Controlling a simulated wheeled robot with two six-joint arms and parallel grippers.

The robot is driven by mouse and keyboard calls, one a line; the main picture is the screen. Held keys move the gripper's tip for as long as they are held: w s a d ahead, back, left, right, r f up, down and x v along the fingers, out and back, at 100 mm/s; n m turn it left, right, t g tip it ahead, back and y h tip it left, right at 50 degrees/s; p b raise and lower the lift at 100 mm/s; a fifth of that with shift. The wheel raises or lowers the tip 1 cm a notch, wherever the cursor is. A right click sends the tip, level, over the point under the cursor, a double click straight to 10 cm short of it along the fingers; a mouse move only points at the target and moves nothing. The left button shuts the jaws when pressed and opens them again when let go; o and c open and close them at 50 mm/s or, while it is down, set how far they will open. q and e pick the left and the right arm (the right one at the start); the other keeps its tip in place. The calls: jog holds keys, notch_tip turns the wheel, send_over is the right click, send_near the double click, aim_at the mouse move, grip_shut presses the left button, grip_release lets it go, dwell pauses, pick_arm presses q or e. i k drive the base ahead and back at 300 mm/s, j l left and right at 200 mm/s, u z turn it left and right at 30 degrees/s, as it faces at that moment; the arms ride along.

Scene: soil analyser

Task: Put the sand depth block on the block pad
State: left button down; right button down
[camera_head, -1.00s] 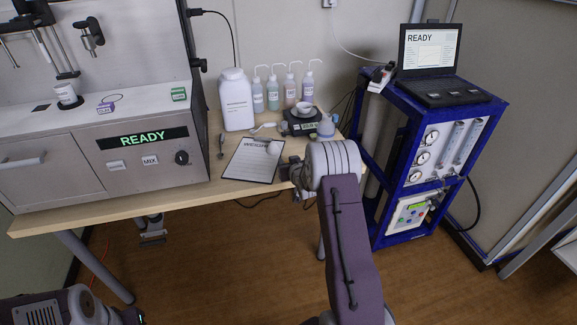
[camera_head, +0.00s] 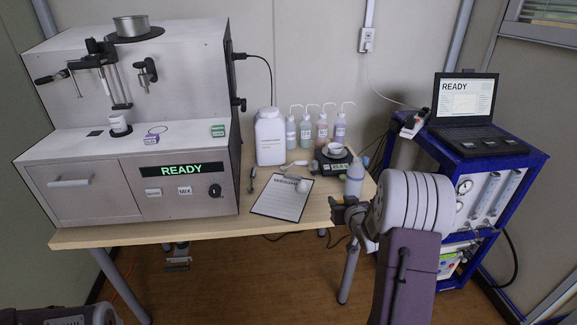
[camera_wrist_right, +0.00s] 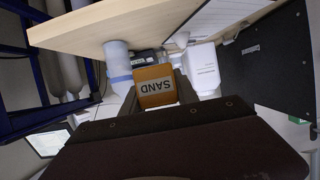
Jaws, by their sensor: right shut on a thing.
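My right gripper (camera_head: 343,212) is at the table's front right edge, right of the clipboard. In the right wrist view the gripper (camera_wrist_right: 157,90) is shut on the orange-brown sand depth block (camera_wrist_right: 154,86), whose SAND label appears upside down. The block cannot be made out clearly in the head view. My left gripper is not visible; only part of my left arm shows at the lower left.
The clipboard (camera_head: 282,197), white jug (camera_head: 270,137), wash bottles and scale (camera_head: 336,162) occupy the table.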

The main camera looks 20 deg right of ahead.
aim_at(96, 132)
jog(key=i+j+z, duration=0.2)
jog(key=j, duration=0.4)
jog(key=j+z, duration=0.15)
jog(key=j, duration=0.4)
jog(key=j+z, duration=0.2)
jog(key=j, duration=0.4)
jog(key=i, duration=0.05)
